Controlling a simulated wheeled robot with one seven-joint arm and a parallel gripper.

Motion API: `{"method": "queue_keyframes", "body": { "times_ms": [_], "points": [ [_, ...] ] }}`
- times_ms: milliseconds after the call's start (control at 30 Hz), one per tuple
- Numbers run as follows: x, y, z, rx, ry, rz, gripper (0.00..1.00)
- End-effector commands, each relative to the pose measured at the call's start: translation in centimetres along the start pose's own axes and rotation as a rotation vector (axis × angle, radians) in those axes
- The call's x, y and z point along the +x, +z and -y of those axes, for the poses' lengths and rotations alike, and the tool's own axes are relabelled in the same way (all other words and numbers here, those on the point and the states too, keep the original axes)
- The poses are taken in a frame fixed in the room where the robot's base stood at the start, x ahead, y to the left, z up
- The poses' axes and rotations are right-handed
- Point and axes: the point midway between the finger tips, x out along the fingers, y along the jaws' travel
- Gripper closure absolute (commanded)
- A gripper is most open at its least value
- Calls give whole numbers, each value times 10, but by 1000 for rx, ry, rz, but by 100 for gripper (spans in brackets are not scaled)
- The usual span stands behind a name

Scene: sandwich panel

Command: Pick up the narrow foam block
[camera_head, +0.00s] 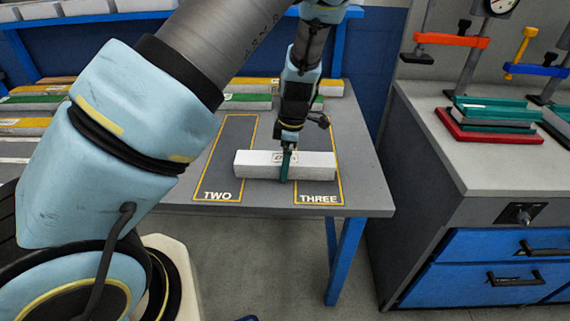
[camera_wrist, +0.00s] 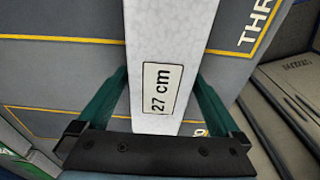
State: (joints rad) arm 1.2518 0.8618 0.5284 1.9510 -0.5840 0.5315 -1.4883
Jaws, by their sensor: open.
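A long white foam block (camera_head: 250,165) lies crosswise on the grey table, reaching over the yellow outlines marked TWO and THREE. Its top carries a "27 cm" label, which reads clearly on the block in the wrist view (camera_wrist: 163,88). My gripper (camera_head: 287,168) points down at the block's middle, with a green finger in front of its near side. In the wrist view, the green fingers of my gripper (camera_wrist: 161,85) stand on either side of the block. The jaws are open; whether either fingertip touches the block I cannot tell.
Several blocks with green and yellow bands lie at the back and left of the table (camera_head: 372,192). A grey bench (camera_head: 520,165) with clamp presses and blue drawers stands to the right. Bare table lies around the block.

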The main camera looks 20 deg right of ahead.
Motion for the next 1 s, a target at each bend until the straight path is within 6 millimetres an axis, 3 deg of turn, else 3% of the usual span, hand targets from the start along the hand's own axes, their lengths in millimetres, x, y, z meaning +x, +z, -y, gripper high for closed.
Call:
{"method": "queue_keyframes", "body": {
  "times_ms": [67, 700, 1000],
  "points": [
    [0, 0, 0, 0, 0, 0, 1],
    [0, 0, 0, 1, -1, 0, 73],
    [-4, 0, 0, 1, 0, 1, 75]
  ]
}}
